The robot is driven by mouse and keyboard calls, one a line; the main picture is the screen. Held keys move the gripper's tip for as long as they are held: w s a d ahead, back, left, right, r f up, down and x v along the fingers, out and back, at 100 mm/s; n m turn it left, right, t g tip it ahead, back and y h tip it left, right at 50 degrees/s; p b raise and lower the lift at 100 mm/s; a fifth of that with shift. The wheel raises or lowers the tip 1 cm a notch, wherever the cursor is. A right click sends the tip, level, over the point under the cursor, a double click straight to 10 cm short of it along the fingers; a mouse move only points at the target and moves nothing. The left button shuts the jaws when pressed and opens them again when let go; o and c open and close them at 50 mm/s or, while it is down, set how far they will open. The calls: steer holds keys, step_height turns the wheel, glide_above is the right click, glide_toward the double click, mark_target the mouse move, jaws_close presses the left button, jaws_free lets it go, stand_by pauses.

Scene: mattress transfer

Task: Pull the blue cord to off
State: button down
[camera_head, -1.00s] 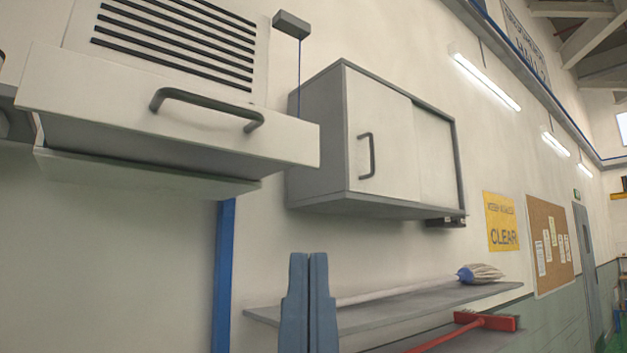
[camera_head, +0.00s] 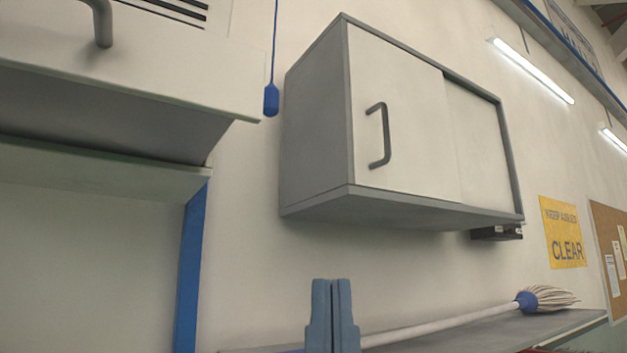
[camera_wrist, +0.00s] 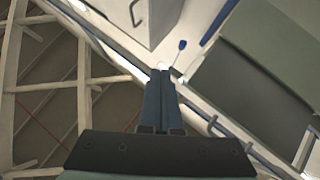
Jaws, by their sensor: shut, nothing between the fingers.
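The blue cord (camera_head: 273,45) hangs down the wall in the head view, between the white unit with a drawer-like front and the grey cabinet. Its blue pull handle (camera_head: 271,99) is at the lower end, beside the corner of the white unit. The handle also shows in the wrist view (camera_wrist: 182,45), just beyond my fingertips and a little to the right. My gripper (camera_head: 332,284) is at the bottom middle of the head view, fingers pressed together, empty. It appears below and right of the handle and apart from it. The cord's upper end is out of the head view.
The white unit (camera_head: 110,75) juts out at upper left. The grey cabinet (camera_head: 315,140) with a sliding door and handle (camera_head: 378,135) is right of the cord. Below is a shelf (camera_head: 480,333) bearing a mop (camera_head: 540,299). The wall between cord and shelf is bare.

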steer(key=w+r+m+g+y+p, duration=0.3)
steer(key=w+r+p, duration=0.4)
steer(key=r+p, duration=0.6)
steer(key=w+d+r+m+g+y+p, duration=0.1)
steer(key=w+r+m+g+y+p, duration=0.2)
steer(key=r+p, duration=1.1)
steer(key=w+r+g+y, duration=0.3)
steer(key=w, duration=0.1)
steer(key=shift+w+g, duration=0.3)
steer(key=shift+w, duration=0.1)
steer(key=shift+d, duration=0.1)
steer(key=shift+r, duration=0.1)
